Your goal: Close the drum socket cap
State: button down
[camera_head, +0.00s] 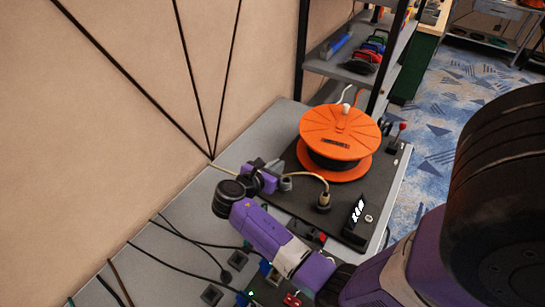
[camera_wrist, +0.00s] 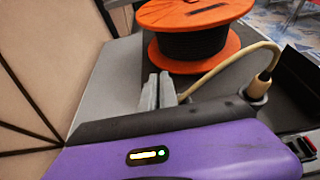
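The orange cable drum (camera_head: 341,132) stands on a dark base plate; in the wrist view its lower part (camera_wrist: 192,42) is at the top. A beige cable (camera_head: 310,175) arcs from a plug in a dark socket (camera_head: 323,201) towards my gripper (camera_head: 286,183). The cable also shows in the wrist view (camera_wrist: 232,55). The grey fingers of my gripper (camera_wrist: 157,90) are close together, left of the plug and in front of the drum. Whether they touch the cable is unclear. I cannot clearly make out a cap on the socket or its position.
A black box with white marks (camera_head: 357,222) stands right of the socket. A red-knobbed lever (camera_head: 399,136) is behind it at the right. Cables and small sockets lie at front left. A wall (camera_head: 120,110) bounds the left, and a shelf (camera_head: 350,70) stands behind.

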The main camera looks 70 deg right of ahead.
jog(key=s+m, duration=0.1)
jog(key=s+m+t, duration=0.2)
jog(key=shift+a+f+h, duration=0.4)
jog(key=shift+s+a+f+m+t+h+b, duration=0.2)
jog(key=shift+s+f+m+t+h+b, duration=0.3)
jog(key=shift+m+b, duration=0.65)
jog(key=shift+s+a+f+m+t+h+b, duration=0.2)
jog(key=shift+s+f+m+t+b, duration=0.5)
jog(key=shift+m+b, duration=0.45)
jog(key=shift+s+r, duration=0.1)
jog(key=shift+s, duration=0.05)
jog(key=c, duration=1.6)
grip_release()
jog(key=shift+c, duration=0.2)
jog(key=shift+d, duration=0.1)
